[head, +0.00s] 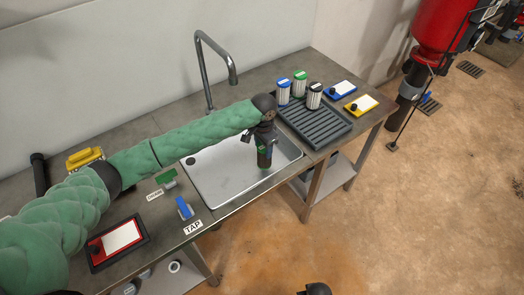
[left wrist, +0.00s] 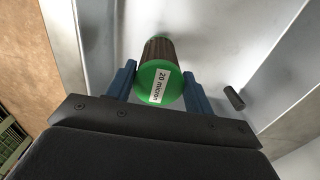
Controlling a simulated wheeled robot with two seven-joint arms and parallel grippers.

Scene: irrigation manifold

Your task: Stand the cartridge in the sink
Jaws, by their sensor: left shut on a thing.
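The cartridge (left wrist: 161,84) has a green cap labelled "20 micron" and a dark pleated body. It also shows in the head view (head: 264,158), over the sink basin toward its right side. My left gripper (left wrist: 158,88) is shut on it, with one blue finger on each side just below the cap. In the head view the gripper (head: 263,143) points down into the steel sink (head: 214,181). The cartridge looks about upright. I cannot tell whether its lower end touches the sink floor.
A curved faucet (head: 203,65) stands behind the sink. A blue lever (head: 184,208) beside the TAP label and a green one (head: 166,179) are left of the sink.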

